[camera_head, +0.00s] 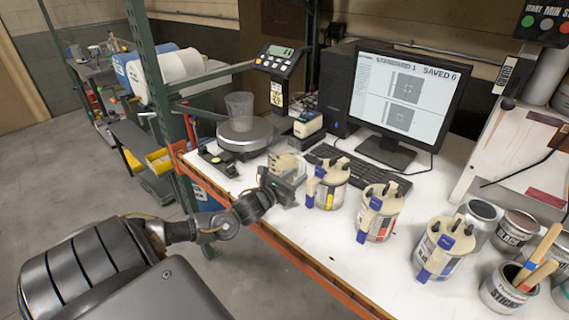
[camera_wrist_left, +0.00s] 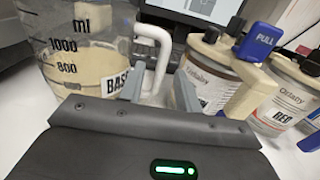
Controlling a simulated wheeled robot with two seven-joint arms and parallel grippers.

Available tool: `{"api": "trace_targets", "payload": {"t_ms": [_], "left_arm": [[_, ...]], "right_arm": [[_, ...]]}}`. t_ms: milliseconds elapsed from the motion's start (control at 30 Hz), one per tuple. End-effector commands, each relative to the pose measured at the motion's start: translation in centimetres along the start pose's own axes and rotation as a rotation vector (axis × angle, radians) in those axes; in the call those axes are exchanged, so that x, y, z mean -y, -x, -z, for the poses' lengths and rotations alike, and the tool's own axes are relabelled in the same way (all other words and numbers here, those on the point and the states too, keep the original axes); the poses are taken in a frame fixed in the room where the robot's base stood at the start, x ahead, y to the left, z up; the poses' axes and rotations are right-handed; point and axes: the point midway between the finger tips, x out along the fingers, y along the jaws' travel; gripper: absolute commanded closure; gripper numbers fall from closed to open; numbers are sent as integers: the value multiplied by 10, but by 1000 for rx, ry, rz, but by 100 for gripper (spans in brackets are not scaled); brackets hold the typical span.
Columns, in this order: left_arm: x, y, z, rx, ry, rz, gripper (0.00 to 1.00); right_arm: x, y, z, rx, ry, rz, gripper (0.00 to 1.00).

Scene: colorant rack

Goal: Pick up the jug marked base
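The clear jug marked BASE (camera_wrist_left: 85,45) stands on the white bench, with cream-coloured contents, ml marks and a white handle (camera_wrist_left: 153,38). It shows in the head view (camera_head: 287,162) just behind my left gripper (camera_head: 284,188), which partly covers it. In the left wrist view my left gripper (camera_wrist_left: 159,92) has its two grey fingers apart, one on each side of the lower handle. I see no clear grip on the handle. The lower part of the jug is hidden by the gripper body. My right gripper is not in view.
Several colorant cans with blue pull taps, the nearest (camera_head: 328,190), stand to the right. A scale (camera_head: 245,135) carries an empty clear cup (camera_head: 240,108). A keyboard (camera_head: 357,168) and monitor (camera_head: 410,95) are behind. The orange bench edge (camera_head: 300,252) runs along the front.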

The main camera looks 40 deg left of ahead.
Motion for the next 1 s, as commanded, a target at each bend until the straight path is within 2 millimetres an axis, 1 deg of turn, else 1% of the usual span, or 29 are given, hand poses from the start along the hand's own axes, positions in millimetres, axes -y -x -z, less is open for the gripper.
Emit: {"api": "trace_targets", "payload": {"t_ms": [33,100,200,267,367,567,833,1000], "left_arm": [[0,-8,-6,3,3,-2,66],[1,-19,-6,3,3,-2,66],[1,-33,-3,2,1,-1,66],[1,-38,-3,3,2,-1,66],[1,-43,-1,1,1,0,66],[1,-43,0,0,0,1,66],[1,-43,0,0,0,0,100],[1,-42,0,0,0,0,100]], "right_arm": [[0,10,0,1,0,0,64],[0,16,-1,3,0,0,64],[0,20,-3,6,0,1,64],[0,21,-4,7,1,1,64],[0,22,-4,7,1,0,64],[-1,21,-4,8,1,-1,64],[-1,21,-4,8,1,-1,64],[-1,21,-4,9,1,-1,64]]}}
